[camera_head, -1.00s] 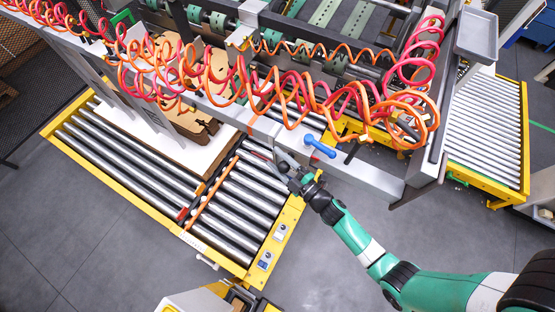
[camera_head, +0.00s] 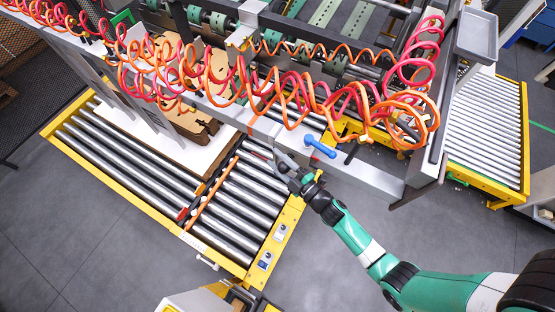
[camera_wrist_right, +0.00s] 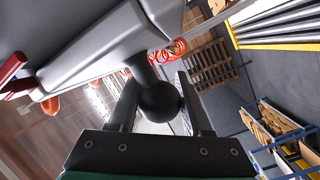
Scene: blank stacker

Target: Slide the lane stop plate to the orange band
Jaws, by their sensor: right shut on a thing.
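In the right wrist view, my right gripper (camera_wrist_right: 160,108) is shut on a round black knob (camera_wrist_right: 160,98). The knob's short stem joins a smooth grey part (camera_wrist_right: 95,55), perhaps the lane stop plate; which part it is I cannot tell for sure. In the head view, my right gripper (camera_head: 291,174) is at the machine's front beam, at the right end of the rollers, and hides the knob. A long orange strip (camera_head: 207,196) lies across the rollers beside a dark bar, left of the gripper; it may be the orange band. My left gripper is not in view.
The roller conveyor (camera_head: 110,165) has a yellow frame and carries a stack of sheets (camera_head: 165,142) at its back. A blue handle (camera_head: 320,147) sticks out of the beam just right of my gripper. Orange and pink coiled hoses (camera_head: 390,110) hang above.

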